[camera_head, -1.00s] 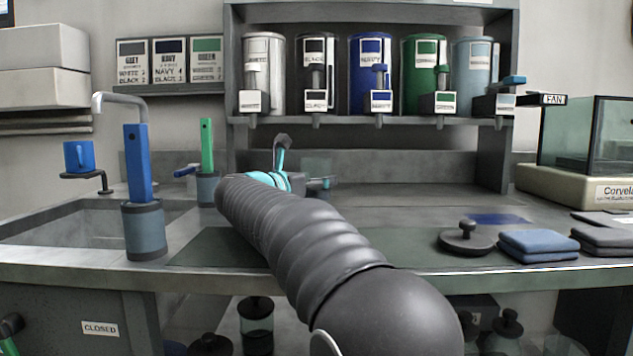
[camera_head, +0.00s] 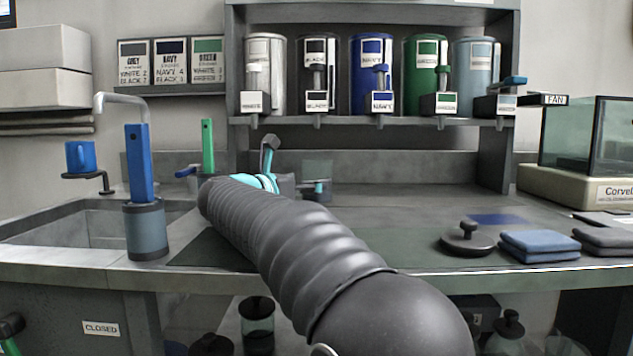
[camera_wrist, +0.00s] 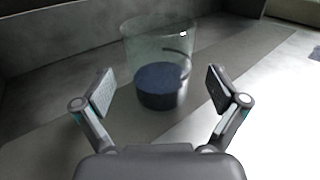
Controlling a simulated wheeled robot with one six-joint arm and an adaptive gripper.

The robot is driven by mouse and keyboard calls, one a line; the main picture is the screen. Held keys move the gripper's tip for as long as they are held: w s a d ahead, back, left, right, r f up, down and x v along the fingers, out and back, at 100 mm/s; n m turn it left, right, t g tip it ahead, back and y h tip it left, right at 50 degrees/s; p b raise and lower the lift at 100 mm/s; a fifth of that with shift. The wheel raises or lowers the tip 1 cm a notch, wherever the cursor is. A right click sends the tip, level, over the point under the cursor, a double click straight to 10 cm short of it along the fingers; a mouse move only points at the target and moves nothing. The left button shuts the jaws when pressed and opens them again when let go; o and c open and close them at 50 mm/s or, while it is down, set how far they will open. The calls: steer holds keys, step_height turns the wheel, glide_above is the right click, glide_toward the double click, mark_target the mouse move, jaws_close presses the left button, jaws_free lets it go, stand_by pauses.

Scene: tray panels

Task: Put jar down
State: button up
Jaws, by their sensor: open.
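The jar (camera_wrist: 158,50) is clear glass with a dark blue lower part, either contents or a base. It stands upright on the grey counter in the wrist view, centred just beyond my fingers. My gripper (camera_wrist: 160,92) is open, with a finger to each side and visible gaps to the jar. In the head view the jar (camera_head: 317,170) shows faintly, just right of my gripper, its lower part partly hidden. My gripper (camera_head: 270,155) is mostly hidden behind my arm there.
A blue-handled cylinder (camera_head: 147,232) stands at the front left by the sink (camera_head: 70,230). A black lid (camera_head: 467,240) and folded blue cloths (camera_head: 539,246) lie at the right. Dispensers (camera_head: 371,75) line the shelf above. The counter's middle right is clear.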

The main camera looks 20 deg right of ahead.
steer(key=shift+v, duration=2.05)
